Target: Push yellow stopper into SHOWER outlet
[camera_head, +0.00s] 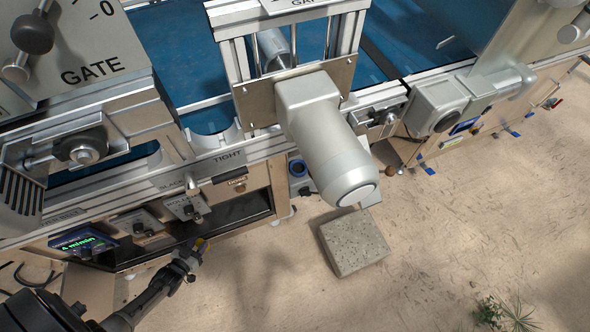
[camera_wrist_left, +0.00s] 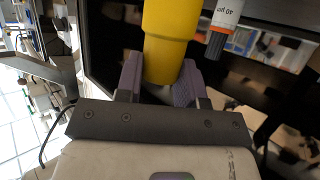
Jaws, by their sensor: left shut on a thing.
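The yellow stopper (camera_wrist_left: 170,32) is large in the left wrist view, held between the two grey-purple fingers of my left gripper (camera_wrist_left: 160,82). I cannot make out an outlet labelled SHOWER in either view. My right gripper is not in view.
A white, orange and dark labelled cylinder (camera_wrist_left: 222,28) is close to the right of the stopper in the wrist view. The dark bay (camera_head: 235,212), knobs and a green-lit display (camera_head: 82,243) line the machine front. A grey stone block (camera_head: 353,243) stands on the floor.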

